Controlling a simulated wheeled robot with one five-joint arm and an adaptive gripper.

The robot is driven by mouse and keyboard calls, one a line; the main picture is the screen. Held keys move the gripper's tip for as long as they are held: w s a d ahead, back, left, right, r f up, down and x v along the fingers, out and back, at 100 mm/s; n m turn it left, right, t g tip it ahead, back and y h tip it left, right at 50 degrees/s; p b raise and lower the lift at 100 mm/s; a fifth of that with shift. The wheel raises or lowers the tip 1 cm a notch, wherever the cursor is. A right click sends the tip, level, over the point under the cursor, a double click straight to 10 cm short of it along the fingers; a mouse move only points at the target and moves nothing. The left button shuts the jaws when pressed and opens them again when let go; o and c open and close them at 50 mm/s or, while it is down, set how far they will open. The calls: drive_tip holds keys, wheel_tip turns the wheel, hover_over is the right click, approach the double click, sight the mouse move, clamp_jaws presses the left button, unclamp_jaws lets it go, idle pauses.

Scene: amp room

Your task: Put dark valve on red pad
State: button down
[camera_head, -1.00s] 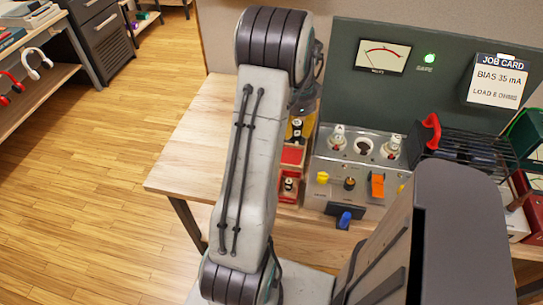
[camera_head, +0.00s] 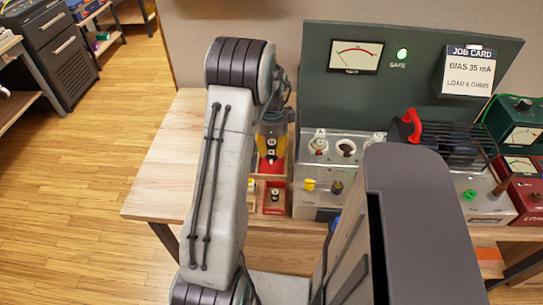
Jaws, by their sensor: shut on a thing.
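My gripper (camera_head: 271,154) has dark and yellow parts and hangs at the left of the amplifier, partly beside my upper arm. It is shut on a small dark thing, probably the dark valve, which is mostly hidden between the fingers. The red pad (camera_head: 275,174) shows just below the fingertips, at the back of a small tray. The gripper is over or at the pad; I cannot tell whether the held thing touches it.
A red-edged compartment (camera_head: 274,208) in front of the pad holds a small dark-and-white piece. The amplifier chassis (camera_head: 317,201), with valves and a yellow knob, stands close on the right. A green panel (camera_head: 425,75) rises behind. The bench's left end (camera_head: 165,185) is clear.

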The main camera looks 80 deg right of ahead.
sight(272, 157)
drive_tip(key=shift+f, duration=1.8)
drive_tip(key=shift+f, duration=0.15)
drive_tip(key=c, duration=0.9)
unclamp_jaws()
drive_tip(key=shift+c, duration=0.2)
wheel_tip(272, 157, up, 12)
drive_tip(key=shift+a+r, duration=0.15)
